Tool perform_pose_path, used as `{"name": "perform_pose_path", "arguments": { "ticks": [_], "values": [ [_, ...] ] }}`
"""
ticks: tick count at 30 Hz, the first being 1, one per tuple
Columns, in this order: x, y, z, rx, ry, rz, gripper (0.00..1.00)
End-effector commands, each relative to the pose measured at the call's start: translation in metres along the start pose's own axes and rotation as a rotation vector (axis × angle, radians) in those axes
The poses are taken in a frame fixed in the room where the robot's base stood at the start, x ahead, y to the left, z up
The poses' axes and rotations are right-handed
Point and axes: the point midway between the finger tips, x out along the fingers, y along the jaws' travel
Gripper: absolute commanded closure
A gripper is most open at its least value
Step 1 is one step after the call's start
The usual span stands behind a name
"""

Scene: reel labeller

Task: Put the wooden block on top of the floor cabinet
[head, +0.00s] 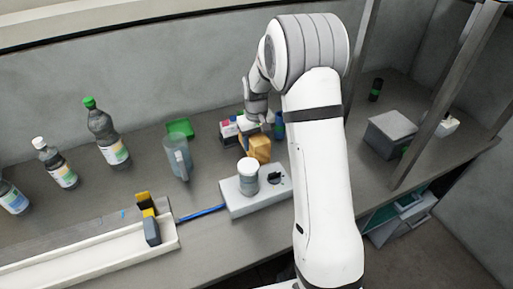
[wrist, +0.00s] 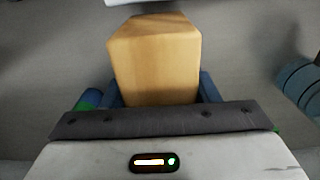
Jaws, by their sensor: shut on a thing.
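The wooden block (head: 259,148) is tan and shows in the head view near the middle of the worktop, behind a white box. In the wrist view the block (wrist: 155,60) fills the space between the fingers. My gripper (wrist: 158,92) is shut on it, with a blue finger on each side. In the head view my gripper (head: 257,136) is partly hidden behind the block and my arm. I cannot tell whether the block touches the worktop. A low cabinet (head: 398,216) with teal and white parts stands on the floor at lower right, partly hidden by the worktop.
A white box (head: 250,197) with a white-lidded jar (head: 248,170) is in front of the block. A clear jug (head: 177,157), a green tray (head: 181,128) and several bottles stand left. A grey box (head: 390,134) and upright posts (head: 440,100) are right.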

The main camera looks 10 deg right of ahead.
Motion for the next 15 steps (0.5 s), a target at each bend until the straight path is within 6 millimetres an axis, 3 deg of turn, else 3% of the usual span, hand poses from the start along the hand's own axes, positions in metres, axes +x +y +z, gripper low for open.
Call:
{"name": "perform_pose_path", "arguments": {
  "ticks": [8,15],
  "values": [
    [0.034,0.000,0.001,0.000,-0.003,-0.001,0.75],
    [0.036,0.000,0.000,0.000,0.000,0.000,0.75]
  ]
}}
